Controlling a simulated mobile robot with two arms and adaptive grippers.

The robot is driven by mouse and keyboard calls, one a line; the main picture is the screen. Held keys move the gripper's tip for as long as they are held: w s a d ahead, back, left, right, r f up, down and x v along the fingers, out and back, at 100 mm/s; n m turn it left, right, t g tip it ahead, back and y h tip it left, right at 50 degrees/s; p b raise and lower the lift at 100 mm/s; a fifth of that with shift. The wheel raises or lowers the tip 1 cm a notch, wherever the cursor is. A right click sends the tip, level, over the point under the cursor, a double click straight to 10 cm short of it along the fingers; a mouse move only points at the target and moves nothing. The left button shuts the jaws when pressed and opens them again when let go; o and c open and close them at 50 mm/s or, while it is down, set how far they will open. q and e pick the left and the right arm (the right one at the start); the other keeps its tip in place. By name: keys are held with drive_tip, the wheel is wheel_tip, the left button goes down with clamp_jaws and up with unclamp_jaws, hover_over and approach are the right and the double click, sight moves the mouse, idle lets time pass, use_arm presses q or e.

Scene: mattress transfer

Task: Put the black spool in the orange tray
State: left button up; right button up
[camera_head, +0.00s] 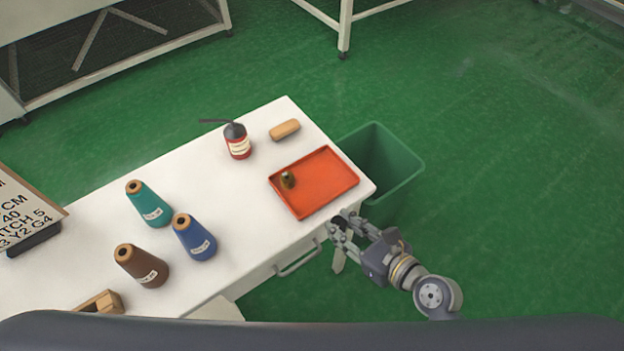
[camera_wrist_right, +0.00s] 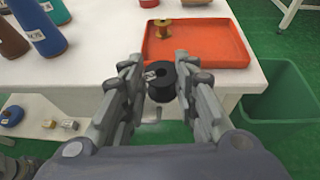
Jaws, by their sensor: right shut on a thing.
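The black spool (camera_wrist_right: 161,82) is between the fingers of my right gripper (camera_wrist_right: 161,84), which is shut on it. In the head view my right gripper (camera_head: 342,224) holds it by the table's right front edge, just outside the near side of the orange tray. The orange tray (camera_head: 325,182) lies on the white table's right end; it also shows in the wrist view (camera_wrist_right: 205,44). A small gold spool (camera_head: 288,180) stands inside the tray near its left side; it also shows in the wrist view (camera_wrist_right: 161,27). My left gripper is not in view.
Teal (camera_head: 150,205), blue (camera_head: 196,240) and brown (camera_head: 142,267) thread cones stand to the left. A green bin (camera_head: 398,188) is beside the table's right end. The tray's middle and right are clear.

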drive_tip(key=p, duration=0.1)
hover_over(308, 196)
drive_tip(key=shift+f, duration=0.65)
wheel_tip(308, 196, down, 3)
drive_tip(key=shift+r, duration=0.1)
drive_tip(key=shift+f, duration=0.35)
use_arm(q)
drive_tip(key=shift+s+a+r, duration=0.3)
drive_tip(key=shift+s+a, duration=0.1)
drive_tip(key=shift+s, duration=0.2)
drive_tip(key=shift+b, duration=0.3)
use_arm(e)
drive_tip(key=shift+f, duration=0.1)
drive_tip(key=o, duration=0.9)
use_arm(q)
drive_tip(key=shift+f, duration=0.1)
use_arm(e)
drive_tip(key=shift+f, duration=0.1)
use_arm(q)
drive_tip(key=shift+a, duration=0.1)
